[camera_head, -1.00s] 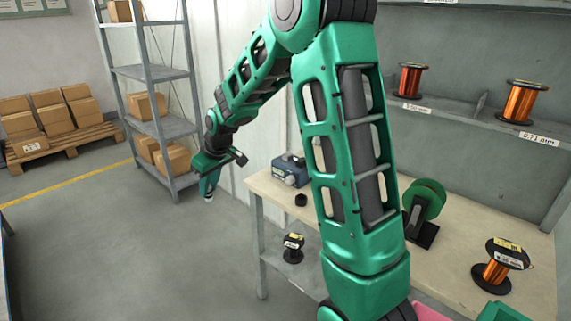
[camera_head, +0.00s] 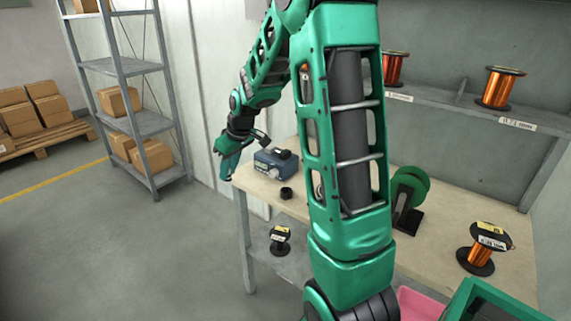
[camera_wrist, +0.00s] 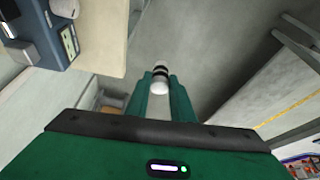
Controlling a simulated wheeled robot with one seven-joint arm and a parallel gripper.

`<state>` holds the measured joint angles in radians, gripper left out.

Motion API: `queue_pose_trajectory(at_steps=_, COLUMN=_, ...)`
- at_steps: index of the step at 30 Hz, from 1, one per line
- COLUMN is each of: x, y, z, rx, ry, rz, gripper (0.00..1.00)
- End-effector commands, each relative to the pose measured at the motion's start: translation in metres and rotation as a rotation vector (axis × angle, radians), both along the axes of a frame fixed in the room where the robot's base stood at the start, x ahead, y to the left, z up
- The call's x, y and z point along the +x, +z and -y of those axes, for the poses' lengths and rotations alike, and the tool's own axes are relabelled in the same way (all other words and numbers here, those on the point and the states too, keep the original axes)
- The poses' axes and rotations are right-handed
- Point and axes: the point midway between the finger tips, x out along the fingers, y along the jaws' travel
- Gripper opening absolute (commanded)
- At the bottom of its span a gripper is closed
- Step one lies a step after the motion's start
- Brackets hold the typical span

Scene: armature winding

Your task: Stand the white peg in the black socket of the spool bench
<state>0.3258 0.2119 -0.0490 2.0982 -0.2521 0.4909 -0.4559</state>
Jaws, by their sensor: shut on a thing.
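The white peg (camera_wrist: 160,78) with dark bands is between my fingertips in the wrist view. My gripper (camera_wrist: 159,88) is shut on it; the peg's end sticks out past the fingers. In the head view my gripper (camera_head: 227,174) hangs just off the left end of the spool bench (camera_head: 330,232), fingers pointing down, and I cannot make out the peg there. The black socket (camera_head: 286,193) is a small dark ring on the bench top near its left end, to the right of my gripper.
A blue device (camera_head: 275,163) sits behind the socket and also shows in the wrist view (camera_wrist: 40,30). A green spool (camera_head: 411,187) on a black stand and a copper spool (camera_head: 481,250) are further right. A grey shelf rack (camera_head: 140,120) stands at left. Floor is free below my gripper.

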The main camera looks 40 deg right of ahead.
Motion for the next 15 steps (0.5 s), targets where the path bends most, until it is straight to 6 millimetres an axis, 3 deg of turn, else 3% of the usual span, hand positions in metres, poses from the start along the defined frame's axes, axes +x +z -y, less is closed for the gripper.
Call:
queue_pose_trajectory(at_steps=1, x=-0.014, y=0.003, z=0.026, rx=-0.001, ry=-0.023, rz=0.001, gripper=0.03)
queue_pose_trajectory(at_steps=6, x=-0.062, y=0.010, z=0.090, rx=0.002, ry=-0.062, rz=0.003, gripper=0.03)
queue_pose_trajectory(at_steps=10, x=-0.094, y=0.014, z=0.122, rx=0.006, ry=-0.083, rz=0.007, gripper=0.03)
queue_pose_trajectory(at_steps=15, x=-0.117, y=0.018, z=0.142, rx=0.009, ry=-0.099, rz=0.014, gripper=0.03)
